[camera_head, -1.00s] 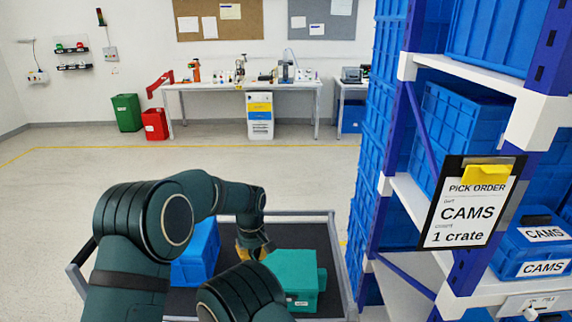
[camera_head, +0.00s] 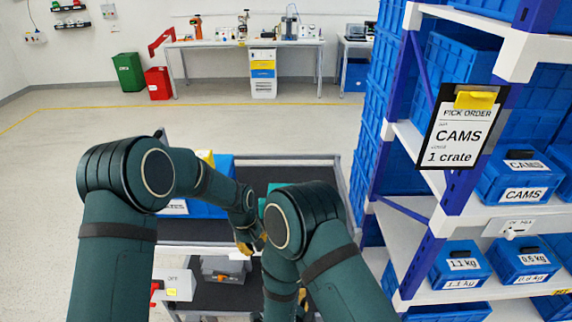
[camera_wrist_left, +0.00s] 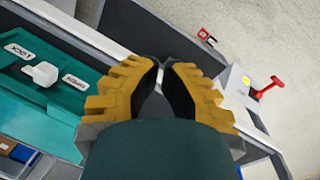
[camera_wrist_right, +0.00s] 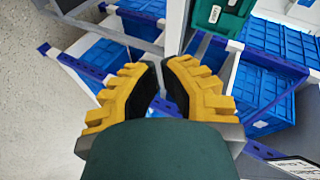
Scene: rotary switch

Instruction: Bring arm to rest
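My left gripper (camera_head: 247,242) hangs near the front edge of the cart in the head view. In the left wrist view its yellow fingers (camera_wrist_left: 160,64) nearly meet at the tips, with nothing between them. A teal case with a white rotary knob (camera_wrist_left: 41,73) and two labels is left of it there. My right gripper's yellow fingers (camera_wrist_right: 160,64) also nearly meet, empty. In the head view my right forearm mostly hides that gripper. The teal case (camera_head: 262,208) is mostly hidden behind my right arm.
The grey cart (camera_head: 290,160) carries a blue crate (camera_head: 221,178) and has a lower deck with a grey box (camera_head: 223,268). A white box with a red lever (camera_head: 177,285) is at its left front. Shelving with blue crates (camera_head: 515,178) stands close on the right. Left floor is clear.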

